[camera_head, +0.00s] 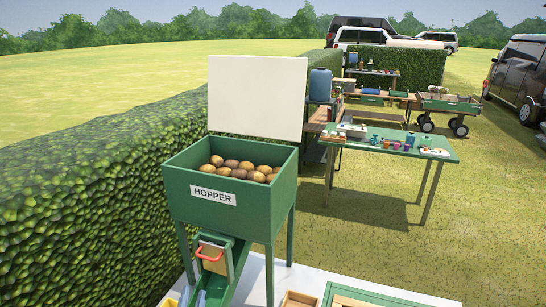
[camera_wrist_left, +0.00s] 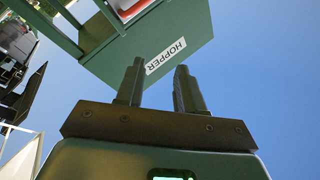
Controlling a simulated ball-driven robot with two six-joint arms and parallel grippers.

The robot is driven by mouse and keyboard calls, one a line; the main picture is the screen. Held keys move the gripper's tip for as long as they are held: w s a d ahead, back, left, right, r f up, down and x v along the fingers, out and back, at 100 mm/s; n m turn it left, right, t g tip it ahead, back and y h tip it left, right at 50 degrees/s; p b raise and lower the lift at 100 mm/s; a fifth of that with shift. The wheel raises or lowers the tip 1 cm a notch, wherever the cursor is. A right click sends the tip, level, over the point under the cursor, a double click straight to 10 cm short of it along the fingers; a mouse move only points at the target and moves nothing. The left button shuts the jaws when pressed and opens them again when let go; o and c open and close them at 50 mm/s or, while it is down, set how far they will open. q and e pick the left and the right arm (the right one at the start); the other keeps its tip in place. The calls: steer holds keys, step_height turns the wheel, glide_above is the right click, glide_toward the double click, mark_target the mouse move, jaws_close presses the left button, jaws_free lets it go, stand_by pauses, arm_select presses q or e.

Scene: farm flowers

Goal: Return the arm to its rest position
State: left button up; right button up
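My left gripper (camera_wrist_left: 160,75) shows in the left wrist view with its two dark fingers apart and nothing between them. Beyond the fingertips is the green hopper (camera_wrist_left: 110,55), seen tilted, with its white HOPPER label partly behind the fingers. In the head view I cannot make out either gripper. There the hopper (camera_head: 255,212) stands on green legs and holds several brown potatoes (camera_head: 240,169). My right gripper is in neither view.
A red handle (camera_head: 210,254) and green chute (camera_head: 238,262) sit under the hopper. A hedge (camera_head: 90,200) runs along the left. A green table (camera_head: 440,155) with small items stands behind right. Part of a white surface (camera_head: 255,285) with wooden and green boxes shows below. Grass is open at right.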

arm_select(q)
steer(key=s+f+n+g+b, duration=0.1)
steer(key=s+f+n+b, duration=0.2)
steer(key=s, duration=1.1)
steer(key=s+f+n+g+b, duration=0.2)
steer(key=s+f+n, duration=0.1)
steer(key=s, duration=1.1)
steer(key=shift+s+a+f+n+h+b, duration=0.3)
steer(key=shift+f+n+h+b, duration=0.1)
steer(key=shift+n, duration=0.1)
